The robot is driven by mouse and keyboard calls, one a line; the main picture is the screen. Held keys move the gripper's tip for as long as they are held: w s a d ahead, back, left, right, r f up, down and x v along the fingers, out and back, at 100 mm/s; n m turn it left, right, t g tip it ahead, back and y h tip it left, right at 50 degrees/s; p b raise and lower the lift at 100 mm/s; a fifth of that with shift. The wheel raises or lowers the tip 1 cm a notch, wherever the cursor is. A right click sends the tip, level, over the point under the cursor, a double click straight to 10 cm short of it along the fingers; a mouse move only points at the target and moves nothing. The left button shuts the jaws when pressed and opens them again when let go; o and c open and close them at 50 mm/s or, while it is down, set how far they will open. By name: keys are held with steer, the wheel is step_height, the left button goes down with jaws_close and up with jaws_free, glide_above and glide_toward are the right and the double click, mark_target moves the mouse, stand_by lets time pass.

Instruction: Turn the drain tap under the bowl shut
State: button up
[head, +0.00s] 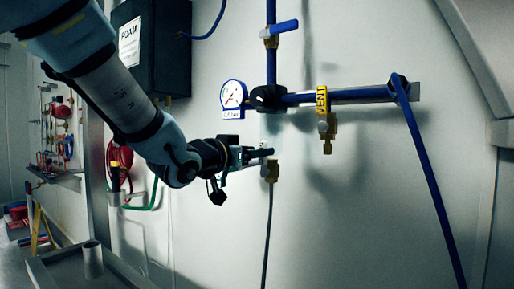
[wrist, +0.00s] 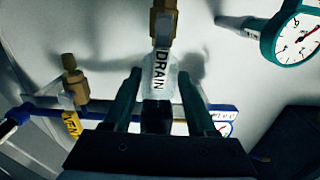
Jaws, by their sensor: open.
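The drain tap has a brass body (head: 271,172) low on the wall rig in the head view, with a hose below it. In the wrist view, which looks upside down, its brass body (wrist: 163,24) is at the top centre. A white handle marked DRAIN (wrist: 160,70) runs down from it in the picture, in front of the clear bowl (wrist: 178,82). My gripper (head: 264,153) is open at the tap, coming from the left. Its fingers (wrist: 160,95) stand one each side of the handle and bowl, with gaps visible. I cannot tell whether either finger touches.
A yellow VENT tap (head: 322,101) hangs right of the drain on the blue pipe (head: 345,96). A gauge (head: 234,95) sits upper left, near my arm. A large teal-rimmed gauge (wrist: 300,35) shows in the wrist view. A blue hose (head: 430,180) hangs right.

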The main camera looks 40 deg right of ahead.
steer(key=shift+d, duration=0.3)
jaws_close()
stand_by(0.3)
stand_by(1.0)
